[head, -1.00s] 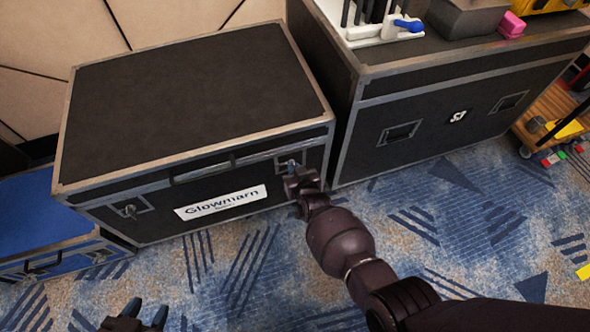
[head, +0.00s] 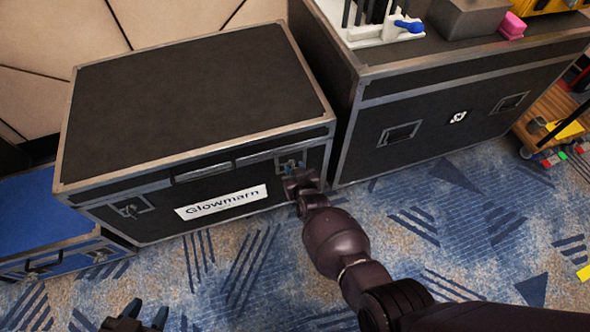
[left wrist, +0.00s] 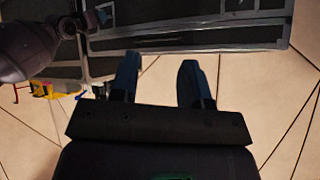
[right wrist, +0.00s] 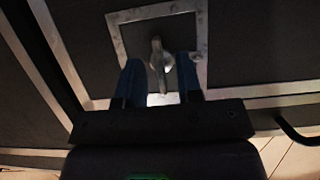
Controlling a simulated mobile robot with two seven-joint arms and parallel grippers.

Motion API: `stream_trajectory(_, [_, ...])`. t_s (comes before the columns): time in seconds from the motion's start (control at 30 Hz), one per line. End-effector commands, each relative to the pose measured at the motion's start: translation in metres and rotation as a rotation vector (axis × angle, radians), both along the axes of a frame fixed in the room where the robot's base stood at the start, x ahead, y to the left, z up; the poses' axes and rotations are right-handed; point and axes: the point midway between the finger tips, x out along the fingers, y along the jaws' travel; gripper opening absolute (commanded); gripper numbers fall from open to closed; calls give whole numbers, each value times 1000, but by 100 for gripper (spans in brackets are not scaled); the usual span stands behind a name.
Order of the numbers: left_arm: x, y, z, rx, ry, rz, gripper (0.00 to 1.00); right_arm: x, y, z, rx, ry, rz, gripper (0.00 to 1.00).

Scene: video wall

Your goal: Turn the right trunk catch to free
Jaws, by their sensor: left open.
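The trunk (head: 190,95) is black with metal edges, a closed lid and a white "Glowmarn" label (head: 222,202). Its right catch (head: 285,161) is on the front face, partly hidden by my right gripper (head: 293,172). In the right wrist view the catch's turning piece (right wrist: 157,52) stands roughly upright in that picture on a metal plate. It lies between the two blue fingers of my right gripper (right wrist: 159,62), which are apart with gaps beside it. The left catch (head: 131,209) is in plain sight. My left gripper (head: 148,313) is open and empty, low at the bottom left.
A taller black case (head: 430,130) stands just right of the trunk, with items on top. A blue case (head: 45,215) stands to the left. A wooden dolly (head: 550,110) is at the far right. Blue patterned carpet (head: 230,270) in front is clear.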

Motion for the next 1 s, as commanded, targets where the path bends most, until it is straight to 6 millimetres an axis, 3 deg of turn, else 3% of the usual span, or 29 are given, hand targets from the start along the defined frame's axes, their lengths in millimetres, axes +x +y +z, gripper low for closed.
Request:
stream_trajectory(0.47, [7, 0, 13, -12, -25, 9, 43, -13, -5, 13, 1, -6, 0, 33])
stream_trajectory(1.0, [-10, 9, 13, -60, 27, 79, 43, -74, -25, 39, 0, -6, 0, 33])
